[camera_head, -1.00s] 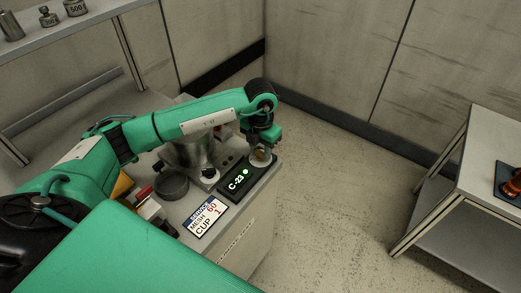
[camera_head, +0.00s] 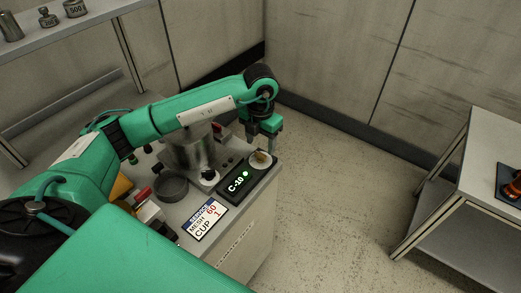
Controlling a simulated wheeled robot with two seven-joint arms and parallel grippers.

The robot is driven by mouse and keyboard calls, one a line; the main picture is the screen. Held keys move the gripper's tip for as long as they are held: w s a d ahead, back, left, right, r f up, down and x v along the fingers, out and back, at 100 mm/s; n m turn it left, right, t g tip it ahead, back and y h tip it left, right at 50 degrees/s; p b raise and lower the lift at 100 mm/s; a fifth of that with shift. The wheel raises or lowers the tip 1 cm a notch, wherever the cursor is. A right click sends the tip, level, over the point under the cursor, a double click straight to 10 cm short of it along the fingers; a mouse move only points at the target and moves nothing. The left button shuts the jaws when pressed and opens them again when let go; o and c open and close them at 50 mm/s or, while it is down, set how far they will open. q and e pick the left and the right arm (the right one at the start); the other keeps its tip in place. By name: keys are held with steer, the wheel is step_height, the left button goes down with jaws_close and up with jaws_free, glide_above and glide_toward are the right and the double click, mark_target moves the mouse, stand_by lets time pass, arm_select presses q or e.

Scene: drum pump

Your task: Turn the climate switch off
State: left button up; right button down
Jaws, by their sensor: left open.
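The climate switch appears to be the small tan knob on a round pale plate (camera_head: 260,160), at the far right end of the bench top. Next to it is a black display (camera_head: 237,181) reading "C-10" with a lit green lamp. My left gripper (camera_head: 264,145) points down just behind and above the knob. It is open and looks apart from the knob, with nothing between its fingers. The knob's exact pointing direction is too small to read. My right gripper is out of view.
A label card (camera_head: 205,219) lies in front of the display. A metal vessel (camera_head: 191,152), a dark round bowl (camera_head: 171,187) and a small black knob (camera_head: 209,176) crowd the bench to the left. A side table (camera_head: 490,150) stands at right; floor between is clear.

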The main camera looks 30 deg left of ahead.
mark_target(261, 154)
arm_select(q)
step_height(261, 154, up, 10)
steer(key=b, duration=0.1)
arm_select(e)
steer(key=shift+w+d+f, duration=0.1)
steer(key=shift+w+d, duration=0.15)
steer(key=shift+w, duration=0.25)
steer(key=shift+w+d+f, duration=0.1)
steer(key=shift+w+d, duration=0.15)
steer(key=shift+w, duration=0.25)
